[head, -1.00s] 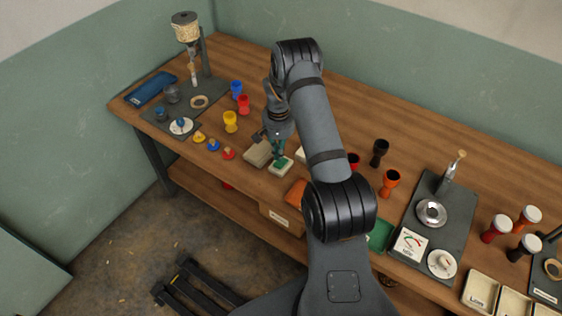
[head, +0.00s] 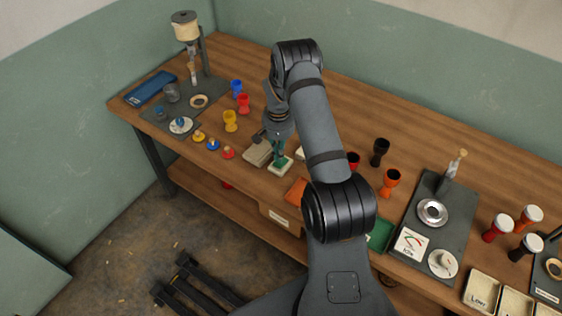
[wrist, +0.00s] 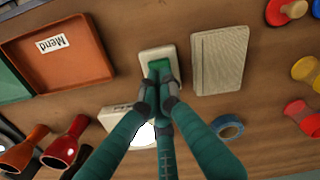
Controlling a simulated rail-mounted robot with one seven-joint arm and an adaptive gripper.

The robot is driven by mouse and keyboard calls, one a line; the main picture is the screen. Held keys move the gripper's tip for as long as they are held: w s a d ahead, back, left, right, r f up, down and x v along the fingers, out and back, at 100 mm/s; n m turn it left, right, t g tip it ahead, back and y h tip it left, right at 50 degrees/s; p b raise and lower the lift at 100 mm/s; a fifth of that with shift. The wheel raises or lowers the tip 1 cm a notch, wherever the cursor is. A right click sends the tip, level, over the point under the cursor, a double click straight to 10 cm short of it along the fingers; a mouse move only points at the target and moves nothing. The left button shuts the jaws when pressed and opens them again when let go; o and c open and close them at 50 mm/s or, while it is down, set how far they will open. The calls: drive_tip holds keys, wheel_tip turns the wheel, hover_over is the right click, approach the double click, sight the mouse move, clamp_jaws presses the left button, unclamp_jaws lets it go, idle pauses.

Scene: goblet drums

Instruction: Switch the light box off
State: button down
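A small pale switch box with a green rocker (wrist: 158,64) lies below my gripper in the wrist view. In the head view the pale switch box (head: 281,168) sits near the table's front edge. My gripper (wrist: 161,84) has its teal fingertips drawn together at the green rocker, with nothing seen between them; whether they press it I cannot tell. My gripper also shows in the head view (head: 279,157). A pale box with a bright white patch (wrist: 143,134), seemingly the light box, is partly hidden behind the fingers; the patch looks lit.
A beige ribbed pad (wrist: 219,60) lies right beside the switch box. An orange tray marked "Mend" (wrist: 85,70) is to the left. Yellow, blue and red pieces stand near the pad.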

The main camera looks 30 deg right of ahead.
drive_tip(key=shift+f+b, duration=1)
drive_tip(key=shift+f, duration=0.15)
drive_tip(key=shift+r, duration=0.15)
drive_tip(key=shift+r+p, duration=2.05)
drive_tip(key=shift+r, duration=1.4)
drive_tip(key=shift+f, duration=0.15)
wheel_tip(320, 180, down, 7)
drive_tip(key=b, duration=0.4)
drive_tip(key=shift+r, duration=0.2)
